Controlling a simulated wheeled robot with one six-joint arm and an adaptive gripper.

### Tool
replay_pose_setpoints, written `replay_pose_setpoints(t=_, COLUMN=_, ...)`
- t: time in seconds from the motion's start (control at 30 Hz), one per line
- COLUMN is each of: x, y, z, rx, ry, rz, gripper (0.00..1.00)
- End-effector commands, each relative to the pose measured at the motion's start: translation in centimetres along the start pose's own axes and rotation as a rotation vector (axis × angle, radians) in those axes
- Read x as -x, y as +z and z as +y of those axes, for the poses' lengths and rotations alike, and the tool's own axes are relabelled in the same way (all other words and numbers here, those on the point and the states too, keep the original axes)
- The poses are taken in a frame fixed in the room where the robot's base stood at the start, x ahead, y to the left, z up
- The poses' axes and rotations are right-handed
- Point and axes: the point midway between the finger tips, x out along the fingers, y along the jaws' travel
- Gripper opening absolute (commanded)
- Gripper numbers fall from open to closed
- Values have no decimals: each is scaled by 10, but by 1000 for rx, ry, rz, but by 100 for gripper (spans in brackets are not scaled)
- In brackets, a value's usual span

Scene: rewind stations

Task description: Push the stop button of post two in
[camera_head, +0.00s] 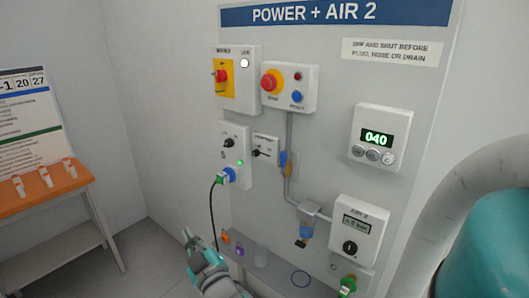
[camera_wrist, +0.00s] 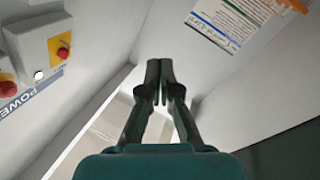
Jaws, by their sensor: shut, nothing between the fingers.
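The panel's blue sign reads POWER + AIR 2. The red stop button (camera_head: 269,82) sits on a yellow round plate on a pale box (camera_head: 305,77), left of a blue reset button (camera_head: 296,96). It stands out from the plate; whether it is pushed in I cannot tell. A red button at the left edge of the wrist view (camera_wrist: 7,89) looks like the same one. My gripper (camera_head: 188,234) is low in front of the panel, well below and left of the button, touching nothing I can see. Its two fingers (camera_wrist: 160,64) are together and empty.
Left of the stop box is a switch box with a red knob on yellow (camera_head: 220,76) and a lit white lamp (camera_head: 244,63). Below are a blue plug with a hanging cable (camera_head: 227,175), a display reading 040 (camera_head: 376,138) and an air unit (camera_head: 358,230). An orange table (camera_head: 45,190) stands left.

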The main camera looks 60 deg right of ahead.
Motion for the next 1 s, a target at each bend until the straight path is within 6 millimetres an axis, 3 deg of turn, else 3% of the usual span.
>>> replay_pose_setpoints(t=0.2, x=-53, y=-48, z=72, rx=46, ry=152, rz=0, gripper=0)
replay_pose_setpoints(t=0.4, x=-83, y=-94, z=145, rx=76, ry=290, rz=-13, gripper=0)
replay_pose_setpoints(t=0.7, x=-97, y=-161, z=251, rx=92, ry=477, rz=-41, gripper=0)
replay_pose_setpoints(t=0.83, x=-95, y=-179, z=279, rx=92, ry=525, rz=-52, gripper=0)
replay_pose_setpoints(t=1.0, x=-93, y=-188, z=294, rx=91, ry=551, rz=-60, gripper=0)
